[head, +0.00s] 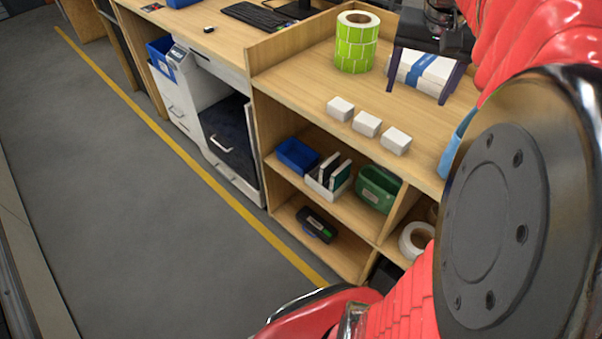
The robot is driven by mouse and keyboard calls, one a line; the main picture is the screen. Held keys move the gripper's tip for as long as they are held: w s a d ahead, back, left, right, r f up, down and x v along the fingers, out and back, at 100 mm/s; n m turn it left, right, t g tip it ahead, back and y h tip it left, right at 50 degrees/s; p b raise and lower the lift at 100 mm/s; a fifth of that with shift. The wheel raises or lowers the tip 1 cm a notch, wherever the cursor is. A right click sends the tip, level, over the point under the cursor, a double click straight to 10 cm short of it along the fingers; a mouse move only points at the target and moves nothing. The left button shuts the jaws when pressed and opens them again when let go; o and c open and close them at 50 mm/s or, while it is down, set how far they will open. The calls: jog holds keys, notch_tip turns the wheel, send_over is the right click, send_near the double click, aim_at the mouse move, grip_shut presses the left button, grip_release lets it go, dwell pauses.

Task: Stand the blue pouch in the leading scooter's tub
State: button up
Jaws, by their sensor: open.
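My gripper (418,92) is at the upper right, above the wooden bench, with its two dark fingers apart and nothing held between them. A white box with a blue band shows behind and between the fingers; I cannot tell the gap between it and them. A light blue thing (456,142), possibly the blue pouch, stands at the bench's right edge. No scooter or tub is in view.
The wooden bench (300,62) holds a green label roll (356,42), the white box (425,71) and three small white boxes (367,124). Shelves below hold a blue bin (297,155) and a green bin (378,188). The grey floor at left is clear.

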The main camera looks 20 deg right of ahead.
jog(key=s+a+f+n+t, duration=0.1)
jog(key=s+a+f+n, duration=0.1)
jog(key=a, duration=0.7)
jog(key=s+a+f+n+t+y, duration=0.1)
jog(key=a+f+n, duration=0.3)
jog(key=a, duration=0.5)
jog(key=s+a+f+n+t, duration=0.1)
jog(key=s+a+f+n, duration=0.2)
jog(key=a, duration=0.6)
jog(key=shift+s+f+y, duration=0.15)
jog(key=shift+s+y, duration=0.2)
jog(key=shift+y, duration=0.05)
